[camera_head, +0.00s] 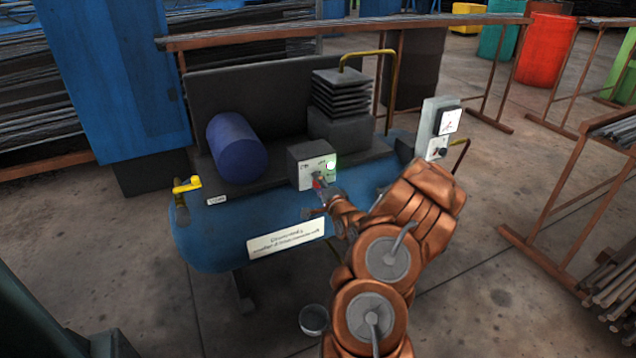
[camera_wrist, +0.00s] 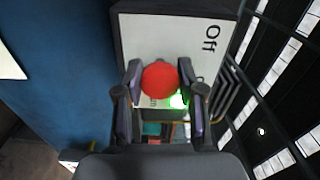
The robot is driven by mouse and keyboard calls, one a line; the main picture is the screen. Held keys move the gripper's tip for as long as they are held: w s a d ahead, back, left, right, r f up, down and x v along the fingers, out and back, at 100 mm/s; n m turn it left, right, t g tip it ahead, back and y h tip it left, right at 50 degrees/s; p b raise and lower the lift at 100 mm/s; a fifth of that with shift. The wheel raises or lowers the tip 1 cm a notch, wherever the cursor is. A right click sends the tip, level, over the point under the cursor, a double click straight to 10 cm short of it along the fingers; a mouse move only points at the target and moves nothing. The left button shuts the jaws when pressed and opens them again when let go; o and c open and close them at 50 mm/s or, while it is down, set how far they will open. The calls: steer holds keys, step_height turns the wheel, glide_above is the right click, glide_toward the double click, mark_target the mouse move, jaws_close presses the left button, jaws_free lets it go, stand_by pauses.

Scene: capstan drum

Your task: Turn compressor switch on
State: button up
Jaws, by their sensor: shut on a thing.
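The compressor switch box (camera_head: 297,153) is a dark box with a pale labelled front, standing on the blue compressor tank (camera_head: 200,240). In the wrist view its pale panel (camera_wrist: 150,40) reads "Off" on the right side. A round red switch knob (camera_wrist: 160,80) lies between the two fingers of my gripper (camera_wrist: 160,88), which is shut on it. In the head view my gripper (camera_head: 322,186) is at the front of the box and hides much of the knob. A green lamp (camera_head: 331,166) on the panel is lit; it also glows beside the knob in the wrist view (camera_wrist: 179,101).
A blue motor cylinder (camera_head: 237,147) is left of the box, and a black finned block (camera_head: 341,93) is behind it. A yellow-handled valve (camera_head: 187,185) is at the tank's left end. A grey gauge box (camera_head: 436,125) stands right. Brown railings surround the area.

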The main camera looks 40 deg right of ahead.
steer(key=shift+m, duration=0.6)
steer(key=o, duration=1.2)
steer(key=shift+c, duration=0.2)
steer(key=shift+s, duration=0.1)
steer(key=v, duration=1.1)
steer(key=shift+s+a, duration=0.15)
steer(key=shift+s, duration=0.2)
